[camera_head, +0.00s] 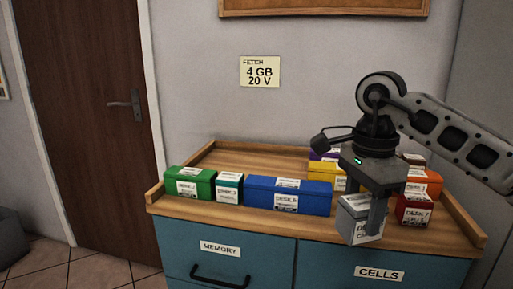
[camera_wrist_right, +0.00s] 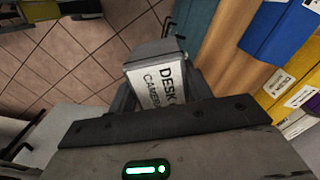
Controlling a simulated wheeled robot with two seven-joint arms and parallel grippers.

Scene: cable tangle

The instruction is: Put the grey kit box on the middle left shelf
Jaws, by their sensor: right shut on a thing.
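The grey kit box (camera_head: 350,222) has a white label and hangs in my right gripper (camera_head: 372,212), in front of the cabinet top's front edge. The middle left shelf cannot be made out in either view. My left gripper is not in view.
A blue box (camera_head: 288,196), green box (camera_head: 190,184), teal box (camera_head: 229,187), yellow box (camera_head: 326,183), and red box (camera_head: 413,210) stand on the wooden cabinet top (camera_head: 225,212). A brown door (camera_head: 95,120) stands left.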

